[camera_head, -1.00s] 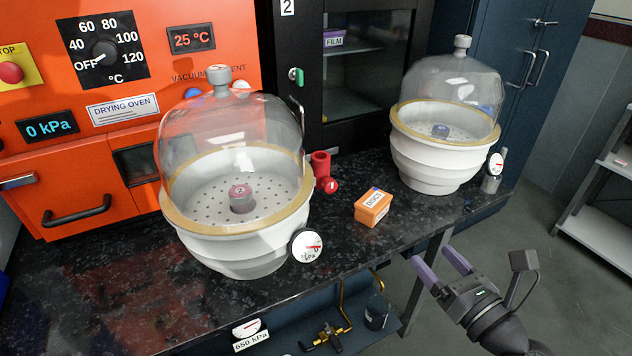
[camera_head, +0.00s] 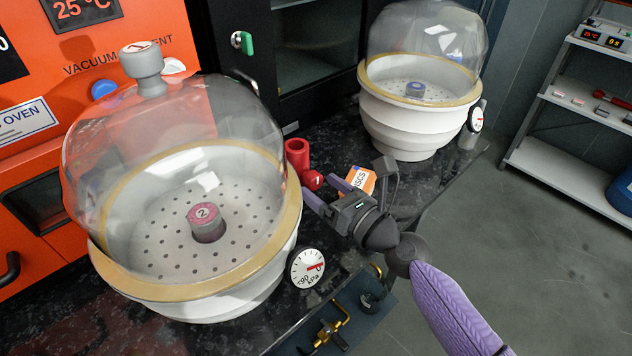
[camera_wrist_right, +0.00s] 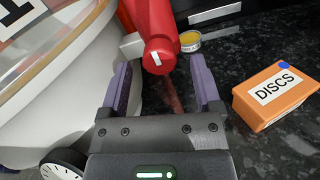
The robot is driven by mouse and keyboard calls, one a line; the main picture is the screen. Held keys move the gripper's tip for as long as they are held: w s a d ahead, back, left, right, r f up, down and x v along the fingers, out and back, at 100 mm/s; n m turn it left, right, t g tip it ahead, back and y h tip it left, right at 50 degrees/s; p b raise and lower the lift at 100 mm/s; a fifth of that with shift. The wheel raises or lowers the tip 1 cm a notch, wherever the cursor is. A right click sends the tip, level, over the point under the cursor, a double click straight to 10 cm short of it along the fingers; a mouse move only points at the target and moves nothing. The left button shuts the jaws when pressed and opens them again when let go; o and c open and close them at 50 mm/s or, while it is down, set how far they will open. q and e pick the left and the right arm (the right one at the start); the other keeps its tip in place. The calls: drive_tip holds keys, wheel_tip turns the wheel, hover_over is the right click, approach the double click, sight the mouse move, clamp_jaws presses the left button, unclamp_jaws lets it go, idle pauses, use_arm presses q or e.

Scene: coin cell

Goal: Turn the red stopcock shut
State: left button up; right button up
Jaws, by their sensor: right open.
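The red stopcock (camera_head: 297,153) stands on the dark bench just right of the near bell-jar desiccator (camera_head: 190,300). Its round red knob (camera_head: 312,180) has a white mark on its face and points toward my right gripper. In the right wrist view the red knob (camera_wrist_right: 160,57) lies just past the purple fingertips, between their lines, with no clear contact. My right gripper (camera_head: 326,190) is open and empty, in front of the stopcock. My left gripper is not in view.
The orange DISCS box (camera_head: 359,180) sits right of my gripper, also in the right wrist view (camera_wrist_right: 278,97). A dial gauge (camera_head: 306,268) is on the near desiccator's right side. A second desiccator (camera_head: 410,125) stands farther back. Brass valve fittings (camera_head: 328,332) are below the bench edge.

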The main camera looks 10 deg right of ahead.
drive_tip(key=shift+w+a, duration=0.45)
drive_tip(key=shift+w, duration=0.15)
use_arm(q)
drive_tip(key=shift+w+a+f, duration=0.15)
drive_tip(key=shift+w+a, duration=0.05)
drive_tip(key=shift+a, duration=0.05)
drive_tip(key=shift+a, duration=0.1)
use_arm(e)
clamp_jaws()
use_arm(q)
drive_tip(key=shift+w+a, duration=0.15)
